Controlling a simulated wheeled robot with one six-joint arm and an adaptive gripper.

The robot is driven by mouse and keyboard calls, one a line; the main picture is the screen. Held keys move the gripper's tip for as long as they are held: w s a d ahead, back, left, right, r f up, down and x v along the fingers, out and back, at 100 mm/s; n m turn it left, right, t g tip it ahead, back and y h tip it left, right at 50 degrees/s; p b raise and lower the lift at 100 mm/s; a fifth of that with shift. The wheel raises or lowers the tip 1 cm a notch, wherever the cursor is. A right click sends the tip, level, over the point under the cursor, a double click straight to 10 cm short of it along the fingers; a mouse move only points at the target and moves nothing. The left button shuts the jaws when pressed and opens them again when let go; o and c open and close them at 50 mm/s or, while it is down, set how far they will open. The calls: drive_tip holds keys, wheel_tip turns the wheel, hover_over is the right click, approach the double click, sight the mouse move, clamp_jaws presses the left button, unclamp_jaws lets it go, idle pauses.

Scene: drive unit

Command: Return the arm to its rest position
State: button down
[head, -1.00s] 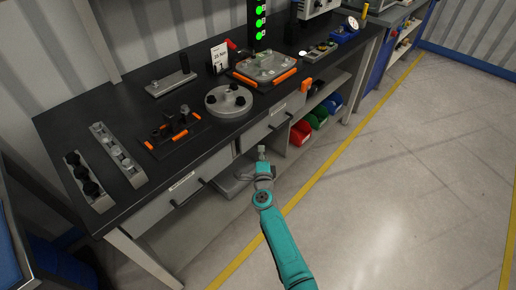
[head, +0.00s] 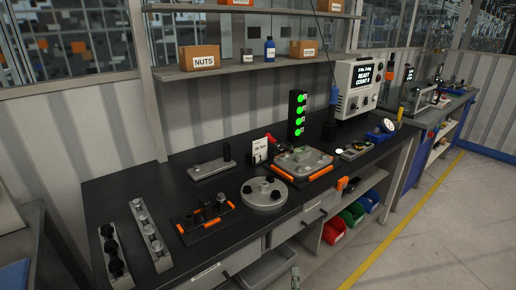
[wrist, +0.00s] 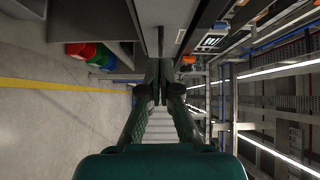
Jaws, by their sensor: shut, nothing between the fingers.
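My gripper (wrist: 160,72) is shut and empty in the wrist view, its two fingers together in front of the camera. In the head view only a small grey tip of it (head: 295,279) shows at the bottom edge, in front of the workbench (head: 110,193) and its drawers. The rest of my arm is out of the head view. The gripper appears clear of the bench front, and nothing is held in it.
The bench top holds a round grey flange (head: 264,193), an orange-edged plate fixture (head: 302,161), a black tool tray (head: 207,220) and two racks at the left. A light stack (head: 298,115) shows green. Coloured bins (head: 333,231) sit below. Open floor (head: 440,230) lies right.

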drive_tip(key=s+d+f+n+y, duration=0.15)
drive_tip(key=s+n, duration=0.35)
drive_tip(key=s, duration=1)
drive_tip(key=s+d+n, duration=0.3)
drive_tip(key=s+n, duration=0.1)
drive_tip(key=s, duration=1.2)
drive_tip(key=s+r+n+g, duration=0.1)
drive_tip(key=s+r+n, duration=0.4)
drive_tip(key=s, duration=0.6)
drive_tip(key=s+r+n+g+y, duration=0.1)
drive_tip(key=s+r+n+g, duration=0.1)
drive_tip(key=s+r+n, duration=0.3)
drive_tip(key=shift+s+r, duration=1.95)
drive_tip(key=shift+s, duration=1.1)
